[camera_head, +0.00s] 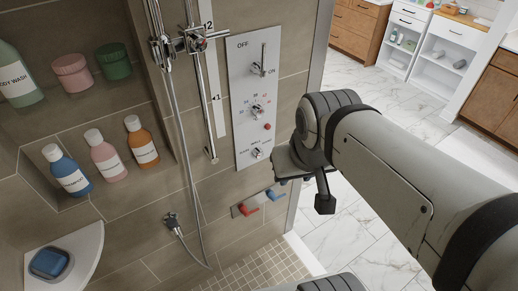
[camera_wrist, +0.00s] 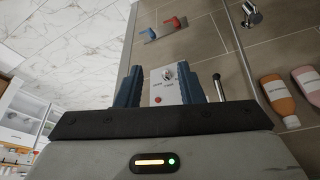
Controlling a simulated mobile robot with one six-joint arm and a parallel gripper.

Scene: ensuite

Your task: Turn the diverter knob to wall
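The white control panel (camera_head: 243,112) is on the tiled wall. The diverter knob (camera_head: 257,153), small and chrome, sits at its bottom with small labels around it; one above seems to read WALL. Its pointing direction is too small to tell. My gripper (camera_head: 282,178) is just right of the panel's lower end, apart from it, its fingers partly hidden. In the wrist view, the two blue fingers of my gripper (camera_wrist: 164,69) are spread and empty. The knob (camera_wrist: 168,74) shows between them, farther off, with a red button (camera_wrist: 158,100) beside it.
Above the knob are a temperature dial (camera_head: 257,111) and an ON/OFF lever (camera_head: 263,57). Red (camera_head: 248,208) and blue (camera_head: 274,195) handles stick out below the panel. A shower rail and hose (camera_head: 189,150) hang left. Bottles (camera_head: 141,141) stand in a niche. Open floor lies right.

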